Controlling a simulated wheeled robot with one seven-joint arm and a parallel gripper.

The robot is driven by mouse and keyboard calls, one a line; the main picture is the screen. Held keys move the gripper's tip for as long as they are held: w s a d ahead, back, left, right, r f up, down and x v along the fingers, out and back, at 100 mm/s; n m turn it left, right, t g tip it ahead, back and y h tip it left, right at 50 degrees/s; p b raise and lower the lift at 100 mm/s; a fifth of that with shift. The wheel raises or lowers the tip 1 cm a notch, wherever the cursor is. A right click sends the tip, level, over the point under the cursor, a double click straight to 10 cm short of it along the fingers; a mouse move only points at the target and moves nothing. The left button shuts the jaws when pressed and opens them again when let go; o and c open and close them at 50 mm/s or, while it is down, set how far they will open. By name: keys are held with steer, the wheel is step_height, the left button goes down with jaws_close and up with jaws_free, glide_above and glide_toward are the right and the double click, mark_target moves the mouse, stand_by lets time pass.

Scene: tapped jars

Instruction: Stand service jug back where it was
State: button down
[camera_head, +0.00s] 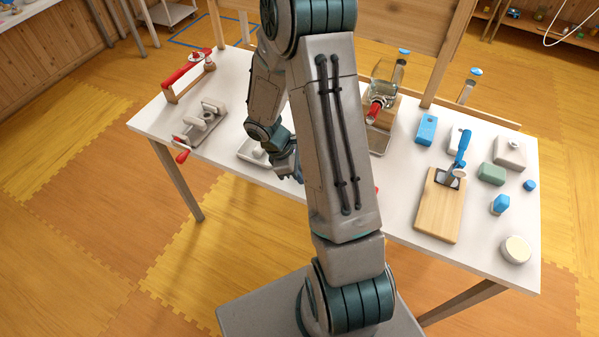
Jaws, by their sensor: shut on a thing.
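My gripper (288,166) is low over the table, at the right side of a shallow white tray (246,157). It is partly covered by my own arm. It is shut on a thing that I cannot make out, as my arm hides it. I cannot pick out the service jug anywhere in the view. A small whitish round thing (259,153) shows in the tray, close to the gripper. A clear glass jar with a red tap (382,86) stands on a wooden stand, with a metal drip tray (378,140) below it.
On the white table (400,218), a clamp device with a red handle (201,125) and a red-handled wooden rack (187,78) stand left. A wooden board (439,215) with a blue-handled tool, a green block (491,173) and several small items stand right. My arm hides the table's middle.

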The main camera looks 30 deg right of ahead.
steer(key=shift+f+b, duration=0.55)
steer(key=shift+f, duration=0.05)
stand_by(0.5)
steer(key=c, duration=1.4)
jaws_free()
steer(key=shift+o, duration=0.2)
steer(key=shift+r, duration=0.1)
steer(key=p+v, duration=0.6)
steer(key=v, duration=0.2)
stand_by(0.4)
steer(key=b+v, duration=0.2)
steer(key=v, duration=1.1)
steer(key=shift+r, duration=0.3)
